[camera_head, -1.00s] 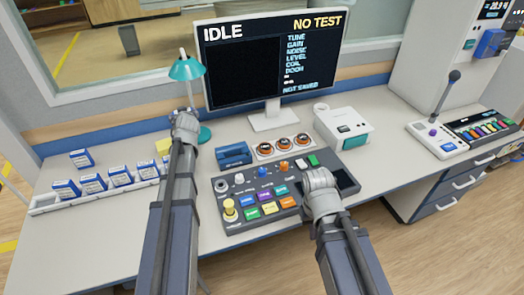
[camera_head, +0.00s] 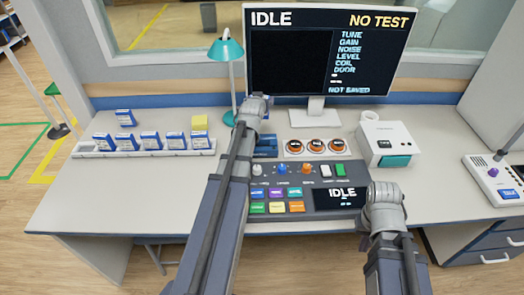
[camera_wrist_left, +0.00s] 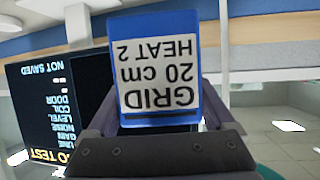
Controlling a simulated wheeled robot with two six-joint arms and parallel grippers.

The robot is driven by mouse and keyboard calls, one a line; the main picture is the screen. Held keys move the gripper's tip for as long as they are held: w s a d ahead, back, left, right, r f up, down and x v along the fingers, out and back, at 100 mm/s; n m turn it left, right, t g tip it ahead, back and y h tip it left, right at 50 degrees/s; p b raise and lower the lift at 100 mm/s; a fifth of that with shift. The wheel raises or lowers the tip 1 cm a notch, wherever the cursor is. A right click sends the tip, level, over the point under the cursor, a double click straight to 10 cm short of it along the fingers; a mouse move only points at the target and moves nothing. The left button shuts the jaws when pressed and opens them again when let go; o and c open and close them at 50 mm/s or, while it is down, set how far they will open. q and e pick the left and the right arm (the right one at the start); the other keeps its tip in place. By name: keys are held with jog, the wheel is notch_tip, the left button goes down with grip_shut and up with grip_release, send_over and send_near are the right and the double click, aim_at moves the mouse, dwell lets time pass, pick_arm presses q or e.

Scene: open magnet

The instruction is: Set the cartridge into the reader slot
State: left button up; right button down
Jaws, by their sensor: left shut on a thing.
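The cartridge (camera_wrist_left: 158,72) is a blue block with a white label reading "GRID 20 cm HEAT 2", upside down in the left wrist view. My left gripper (camera_wrist_left: 160,122) is shut on it, with dark fingers at its sides. In the head view my left gripper (camera_head: 257,103) is raised in front of the monitor and lamp; the cartridge is hidden there. A blue unit (camera_head: 268,146), perhaps the reader, sits behind my left arm, which covers part of it; its slot is not clear. My right gripper (camera_head: 384,192) is over the control panel's right end, its fingers hidden.
A white rack (camera_head: 150,153) with several blue cartridges stands on the left of the desk. The panel (camera_head: 300,190), lamp (camera_head: 228,50), monitor (camera_head: 330,60) and a white device (camera_head: 388,140) stand close around. The desk's left front is clear.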

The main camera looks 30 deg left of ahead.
pick_arm(q)
jog(key=shift+s+d+f+m+t+h+b, duration=0.1)
jog(key=shift+d+f+m+t+h+b, duration=0.3)
jog(key=shift+m+h, duration=0.3)
jog(key=shift+s+d+f+m+t+h+b, duration=0.1)
jog(key=shift+d+f+m+h+b, duration=0.1)
jog(key=shift+f+m+h+b, duration=0.5)
jog(key=shift+r, duration=0.25)
notch_tip(320, 180, down, 10)
jog(key=b, duration=0.9)
jog(key=shift+f+b, duration=0.1)
jog(key=shift+b, duration=0.25)
jog(key=shift+f+b, duration=0.5)
jog(key=shift+b, duration=0.05)
jog(key=o, duration=1.2)
jog(key=shift+c, duration=0.2)
jog(key=shift+r+p, duration=0.55)
jog(key=p+v, duration=0.4)
jog(key=v, duration=0.8)
jog(key=shift+p, duration=0.4)
